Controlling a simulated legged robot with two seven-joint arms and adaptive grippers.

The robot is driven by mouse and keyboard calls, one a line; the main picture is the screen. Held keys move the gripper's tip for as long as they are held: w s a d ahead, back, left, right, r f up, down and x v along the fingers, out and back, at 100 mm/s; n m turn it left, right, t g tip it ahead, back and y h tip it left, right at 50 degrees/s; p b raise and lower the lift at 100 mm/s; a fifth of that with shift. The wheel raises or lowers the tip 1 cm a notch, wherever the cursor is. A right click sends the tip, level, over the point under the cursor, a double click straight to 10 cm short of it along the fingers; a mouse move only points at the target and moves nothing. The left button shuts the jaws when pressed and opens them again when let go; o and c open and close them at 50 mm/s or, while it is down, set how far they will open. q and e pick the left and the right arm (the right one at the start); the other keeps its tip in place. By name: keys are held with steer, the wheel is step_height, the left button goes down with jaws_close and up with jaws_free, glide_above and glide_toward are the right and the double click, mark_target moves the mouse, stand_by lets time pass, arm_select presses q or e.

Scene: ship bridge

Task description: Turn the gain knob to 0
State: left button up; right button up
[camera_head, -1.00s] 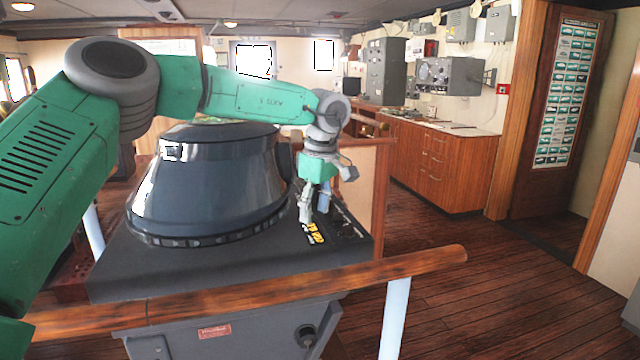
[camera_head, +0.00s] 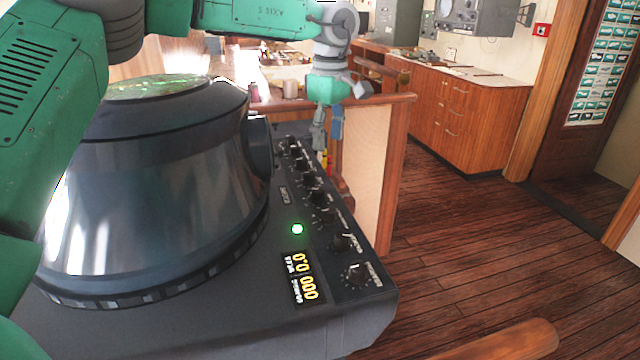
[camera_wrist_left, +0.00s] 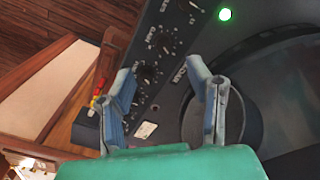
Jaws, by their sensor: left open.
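A row of small black knobs runs along the right side of the dark radar console (camera_head: 225,325). The nearest knob (camera_head: 357,275) is at the front corner, and another knob (camera_head: 342,242) is just behind it. My left gripper (camera_head: 327,150) is at the far end of the row, above the panel edge, pointing down. In the left wrist view its two fingers (camera_wrist_left: 166,85) are apart with nothing between them; knobs (camera_wrist_left: 163,43) lie on the panel beyond. My right gripper does not show.
A yellow digital display (camera_head: 303,278) and a green light (camera_head: 297,229) sit beside the knobs. The large radar hood (camera_head: 160,200) fills the console's left. A wooden partition (camera_head: 392,170) stands right behind the panel. A wooden rail (camera_head: 510,342) crosses the bottom right.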

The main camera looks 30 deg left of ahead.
mark_target(317, 189)
arm_select(q)
steer(key=a+f, duration=0.1)
steer(key=f, duration=0.3)
steer(key=a+f, duration=0.2)
steer(key=f, duration=0.2)
steer(key=a+f, duration=0.2)
steer(key=f, duration=0.3)
steer(key=shift+a, duration=0.2)
steer(key=shift+s+d+f, duration=0.1)
steer(key=shift+d+f, duration=0.1)
steer(key=shift+d, duration=0.35)
steer(key=shift+d+f, duration=0.2)
steer(key=shift+d, duration=0.3)
steer(key=d, duration=0.3)
steer(key=shift+d+r, duration=0.25)
steer(key=shift+r, duration=0.05)
steer(key=shift+a, duration=0.1)
steer(key=shift+c, duration=0.3)
steer(key=a, duration=0.3)
steer(key=shift+a+f, duration=0.25)
steer(key=shift+f, duration=0.1)
jaws_close()
steer(key=shift+a+f, duration=0.1)
steer(key=shift+a, duration=0.1)
steer(key=shift+d, duration=0.75)
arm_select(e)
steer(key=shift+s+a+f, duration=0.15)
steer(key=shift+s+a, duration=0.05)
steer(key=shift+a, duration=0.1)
